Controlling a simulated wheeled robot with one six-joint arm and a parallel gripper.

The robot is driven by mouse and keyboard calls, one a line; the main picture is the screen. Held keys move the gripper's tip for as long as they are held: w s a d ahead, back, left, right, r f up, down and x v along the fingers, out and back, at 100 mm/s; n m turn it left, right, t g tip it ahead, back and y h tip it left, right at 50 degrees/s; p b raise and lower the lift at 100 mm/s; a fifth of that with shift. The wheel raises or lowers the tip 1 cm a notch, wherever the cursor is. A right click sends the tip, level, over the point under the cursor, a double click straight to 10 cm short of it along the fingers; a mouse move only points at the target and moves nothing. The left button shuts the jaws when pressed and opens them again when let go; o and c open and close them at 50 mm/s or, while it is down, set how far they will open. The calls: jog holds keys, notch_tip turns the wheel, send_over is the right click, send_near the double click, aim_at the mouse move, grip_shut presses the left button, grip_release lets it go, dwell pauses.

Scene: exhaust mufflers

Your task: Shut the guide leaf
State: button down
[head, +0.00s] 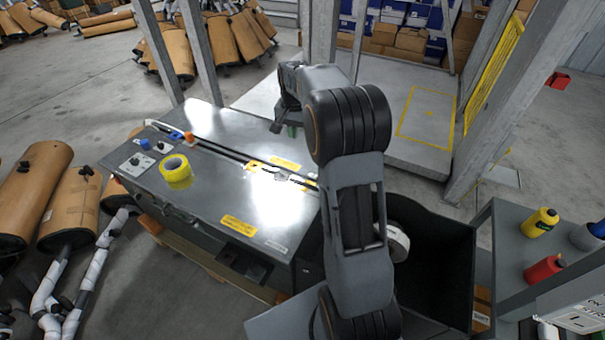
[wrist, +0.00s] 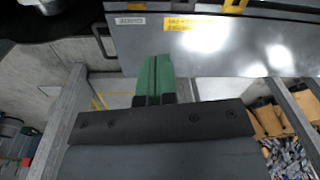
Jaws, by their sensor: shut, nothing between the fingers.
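My gripper (head: 291,131) hangs beyond the far edge of the grey metal bench (head: 215,205), above the pale platform behind it. Its green fingertips (wrist: 155,80) are together in the wrist view, with nothing between them. In that view they overlap the edge of a grey panel (wrist: 240,45) with yellow and white labels; I cannot tell whether they touch it. A dark rail (head: 225,152) runs along the bench top towards my arm. I cannot tell which part is the guide leaf, and my arm hides part of the bench's right end.
Yellow tape (head: 176,170) lies on the bench. A dark open bin (head: 437,255) stands right of my arm. A grey side table (head: 520,240) holds yellow and red bottles. Metal posts (head: 335,45) rise behind the bench, and a yellow mesh panel (head: 497,58) stands at the back right.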

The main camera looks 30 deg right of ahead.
aim_at(302, 173)
jog(key=w+d+f+m+b, duration=0.15)
jog(key=w+d+f, duration=0.3)
jog(key=f, duration=0.45)
jog(key=shift+m+g, duration=0.5)
jog(key=shift+m, duration=0.05)
jog(key=f, duration=1.2)
jog(key=shift+s+d+f, duration=0.1)
jog(key=shift+d+f, duration=0.1)
jog(key=shift+d, duration=0.1)
jog(key=shift+f, duration=0.75)
